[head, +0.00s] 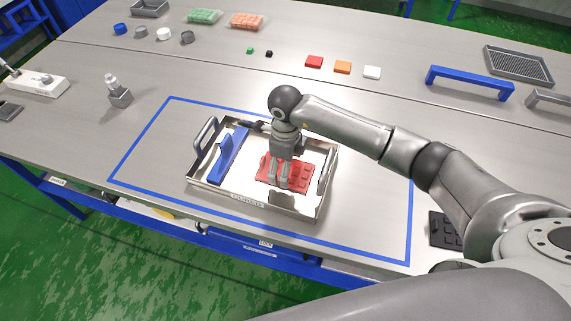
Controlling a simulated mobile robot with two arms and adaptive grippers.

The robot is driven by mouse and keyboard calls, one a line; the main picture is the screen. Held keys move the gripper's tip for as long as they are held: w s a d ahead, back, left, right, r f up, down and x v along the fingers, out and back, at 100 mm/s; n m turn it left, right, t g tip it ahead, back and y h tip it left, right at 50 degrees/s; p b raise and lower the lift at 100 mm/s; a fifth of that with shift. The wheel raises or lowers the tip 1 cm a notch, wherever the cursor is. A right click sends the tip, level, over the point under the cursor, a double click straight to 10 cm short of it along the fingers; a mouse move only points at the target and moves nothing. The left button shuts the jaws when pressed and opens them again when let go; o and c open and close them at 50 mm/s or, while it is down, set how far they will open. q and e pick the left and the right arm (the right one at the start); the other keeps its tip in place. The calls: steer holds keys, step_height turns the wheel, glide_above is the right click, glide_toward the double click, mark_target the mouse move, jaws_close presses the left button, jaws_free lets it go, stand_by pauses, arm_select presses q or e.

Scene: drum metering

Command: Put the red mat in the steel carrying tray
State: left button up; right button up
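The red mat (306,174) has raised pads on top and appears flat inside the steel carrying tray (206,189), in its right part. The tray stands within a blue outlined rectangle on the table. My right gripper (279,184) reaches down into the tray, its fingers over the left part of the mat and hiding some of it. The fingers are close together; I cannot tell whether they grip the mat or only touch it. My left gripper is not in view.
A blue holder (230,158) stands in the tray's left part, beside the mat. A black mat (441,229) lies right of the outline, near my arm. Red, orange and white blocks (343,67) and a blue bridge (470,81) lie farther back. The outlined area around the tray is clear.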

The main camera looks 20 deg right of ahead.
steer(key=shift+w+r, duration=0.1)
steer(key=shift+r, duration=0.35)
step_height(320, 180, up, 11)
steer(key=b, duration=0.3)
steer(key=shift+r, duration=0.15)
